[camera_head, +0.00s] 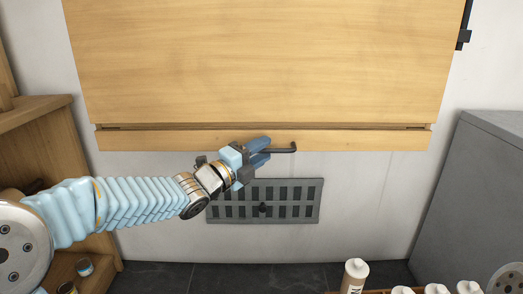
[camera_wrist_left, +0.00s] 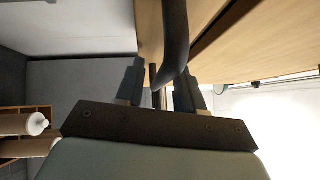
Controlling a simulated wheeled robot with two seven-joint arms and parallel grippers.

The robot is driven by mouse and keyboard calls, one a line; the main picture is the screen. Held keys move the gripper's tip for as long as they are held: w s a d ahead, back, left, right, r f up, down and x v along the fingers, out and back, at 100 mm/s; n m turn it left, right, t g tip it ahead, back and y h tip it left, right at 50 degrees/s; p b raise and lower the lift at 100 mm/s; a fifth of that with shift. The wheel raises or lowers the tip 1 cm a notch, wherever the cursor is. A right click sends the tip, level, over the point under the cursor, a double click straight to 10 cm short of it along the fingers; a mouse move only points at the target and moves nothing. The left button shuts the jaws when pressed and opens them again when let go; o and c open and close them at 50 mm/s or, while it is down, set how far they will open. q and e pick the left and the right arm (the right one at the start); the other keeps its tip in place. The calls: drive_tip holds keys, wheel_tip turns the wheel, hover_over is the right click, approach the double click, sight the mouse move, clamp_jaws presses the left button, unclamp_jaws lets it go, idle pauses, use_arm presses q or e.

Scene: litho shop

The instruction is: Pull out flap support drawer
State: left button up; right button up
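The flap support drawer (camera_head: 180,141) is a thin wooden strip under the large wooden flap panel (camera_head: 260,60) in the head view. Its front looks flush beneath the panel. A dark bar handle (camera_head: 285,150) sticks out near its middle. My left gripper (camera_head: 265,151) is at the handle's left part, its two blue fingers apart, one above and one below the bar. In the left wrist view the handle (camera_wrist_left: 175,40) runs between the open fingers (camera_wrist_left: 158,92); contact with them is unclear. My right gripper is out of view.
A grey vent grille (camera_head: 290,205) is on the wall below the drawer. A wooden shelf (camera_head: 40,112) stands left and a grey cabinet (camera_head: 475,185) right. The floor (camera_head: 220,278) below the wall looks clear.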

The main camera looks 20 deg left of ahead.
use_arm(q)
drive_tip(key=shift+w+d, duration=0.1)
drive_tip(key=shift+w, duration=0.1)
clamp_jaws()
idle(0.3)
